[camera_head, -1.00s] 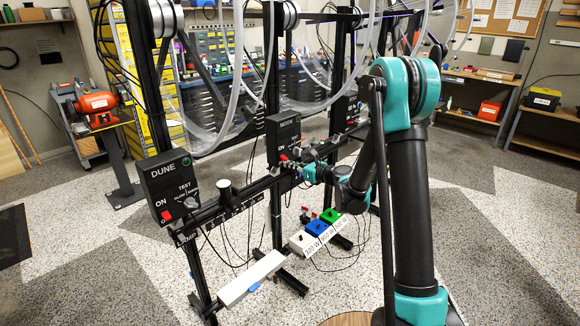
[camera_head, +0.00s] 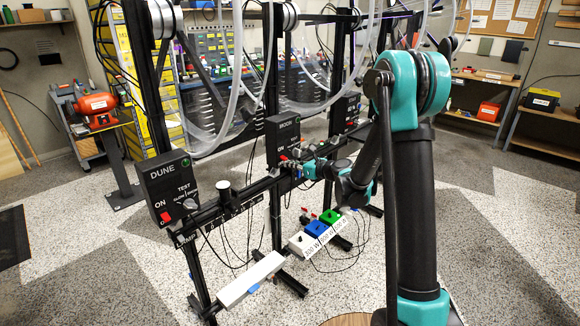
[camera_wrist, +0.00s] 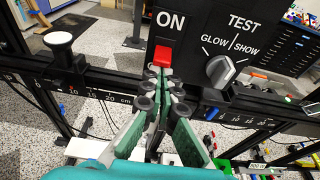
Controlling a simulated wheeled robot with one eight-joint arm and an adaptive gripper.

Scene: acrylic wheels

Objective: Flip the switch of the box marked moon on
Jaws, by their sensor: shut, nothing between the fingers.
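The box marked MOON (camera_head: 283,132) is a black box on the rail stand in the middle of the head view. Its red ON switch (camera_head: 283,158) is at its lower left. In the wrist view the red switch (camera_wrist: 163,57) sits under the ON label, left of a grey GLOW/SHOW knob (camera_wrist: 220,71). My gripper (camera_head: 289,166) is at the lower front of this box. In the wrist view its fingertips (camera_wrist: 160,76) are shut and empty, just below the switch and covering its lower edge. I cannot tell whether they touch it.
A similar box marked DUNE (camera_head: 167,187) with its own red switch stands to the left. A black scaled rail (camera_head: 237,204) runs across below the boxes. A black knob post (camera_wrist: 59,43) rises from it. White, blue and green units (camera_head: 318,229) lie below.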

